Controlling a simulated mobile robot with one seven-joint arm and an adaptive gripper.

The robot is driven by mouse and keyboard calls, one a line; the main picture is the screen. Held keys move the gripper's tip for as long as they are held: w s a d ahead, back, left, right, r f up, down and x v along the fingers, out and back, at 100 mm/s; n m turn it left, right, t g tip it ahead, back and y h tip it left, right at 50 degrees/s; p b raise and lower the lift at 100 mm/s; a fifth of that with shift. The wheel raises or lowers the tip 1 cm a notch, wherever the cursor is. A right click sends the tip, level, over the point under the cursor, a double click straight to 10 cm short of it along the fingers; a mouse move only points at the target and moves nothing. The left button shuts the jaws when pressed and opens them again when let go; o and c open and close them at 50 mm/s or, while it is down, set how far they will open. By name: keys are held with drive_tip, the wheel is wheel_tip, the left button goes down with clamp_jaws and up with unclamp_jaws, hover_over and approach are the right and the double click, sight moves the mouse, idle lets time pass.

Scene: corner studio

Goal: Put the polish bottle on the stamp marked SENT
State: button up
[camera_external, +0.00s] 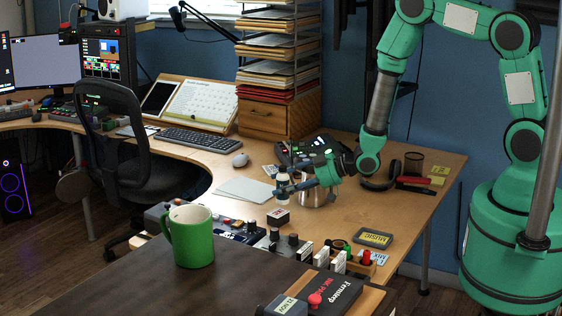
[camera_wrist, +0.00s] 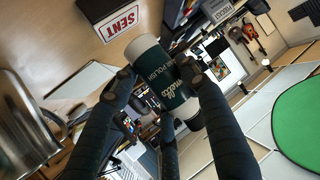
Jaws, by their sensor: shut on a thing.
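The polish bottle (camera_wrist: 160,75), dark green with white ends and POLISH lettering, is between my gripper's fingers (camera_wrist: 165,85) in the wrist view. In the external view my gripper (camera_external: 284,184) is shut on the bottle (camera_external: 282,194) and holds it roughly upright, above the table. The stamp marked SENT (camera_wrist: 120,22) shows its red-on-white label near the bottle's white end in the wrist view. In the external view a small dark block, apparently this stamp (camera_external: 278,218), sits just below the bottle, with a gap between them. Its lettering is too small to read there.
A silver metal container (camera_external: 314,196) stands close behind my gripper. A pale flat pad (camera_external: 245,189) lies to the left. Several small devices and a MUSIC-marked black box (camera_external: 374,239) lie nearer the front. A green mug (camera_external: 190,240) stands on the dark front table.

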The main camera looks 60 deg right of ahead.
drive_tip(key=shift+w, duration=0.85)
drive_tip(key=shift+f+b, duration=0.4)
drive_tip(key=shift+f, duration=1.4)
drive_tip(key=shift+f, duration=0.1)
drive_tip(key=o, duration=1.2)
drive_tip(key=p+v, duration=0.1)
drive_tip(key=v, duration=1.1)
